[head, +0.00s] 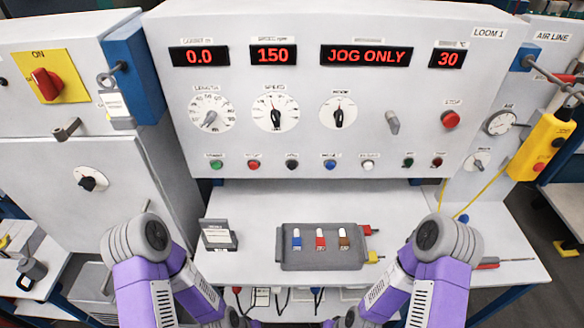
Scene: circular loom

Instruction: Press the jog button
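The loom's control panel (330,120) faces me, and its display (367,55) reads JOG ONLY. A row of push buttons runs along its lower edge: green (216,164), red (253,164), black (292,165), blue (330,164) and white (368,165). Small labels sit above them, too small to read, so I cannot tell which one is the jog button. Nothing touches or covers these buttons. Both my purple arms are folded low in front of the table, and their forearms run out at the bottom edge. Neither gripper shows.
Dials (276,112), a grey switch (392,122) and a red STOP knob (451,118) sit above the buttons. A grey tray (320,261) and a small card stand (218,236) are on the table below. A yellow pendant (541,146) hangs at right. Space before the panel is clear.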

